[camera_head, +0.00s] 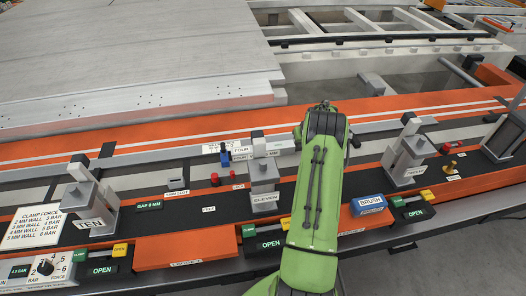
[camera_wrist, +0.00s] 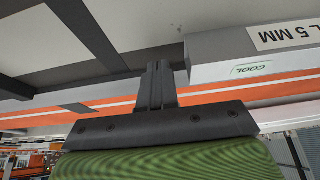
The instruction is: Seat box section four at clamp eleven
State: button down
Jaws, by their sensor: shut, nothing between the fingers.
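Box section four (camera_head: 285,146) is a long pale grey bar with white labels, lying behind clamp eleven (camera_head: 263,175) in the head view. Clamp eleven is a grey post with a dark top on the black strip. Whether the bar touches its stop or the clamp I cannot tell. The wrist view shows a pale bar (camera_wrist: 225,68) with a "5 MM" label and a "COOL" tag. My gripper (camera_wrist: 158,68) is shut and empty, just left of that bar's end in the wrist view. In the head view my green arm hides the fingertips.
Clamp ten (camera_head: 92,200) stands left and another clamp (camera_head: 408,155) right. A force card (camera_head: 37,228) and force dial (camera_head: 45,266) are at front left. A blue brush block (camera_head: 368,205) and green "OPEN" switches (camera_head: 103,270) line the front. A large pale panel (camera_head: 120,60) lies behind.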

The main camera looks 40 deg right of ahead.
jog(key=shift+w+a+b, duration=0.15)
jog(key=shift+w+a, duration=0.2)
jog(key=shift+a, duration=0.25)
jog(key=shift+w+a+b, duration=0.15)
jog(key=shift+w+a, duration=0.2)
jog(key=shift+a, duration=0.25)
dwell(0.5)
jog(key=shift+s+d, duration=0.55)
jog(key=shift+d, duration=0.35)
notch_tip(320, 180, up, 8)
jog(key=p, duration=0.4)
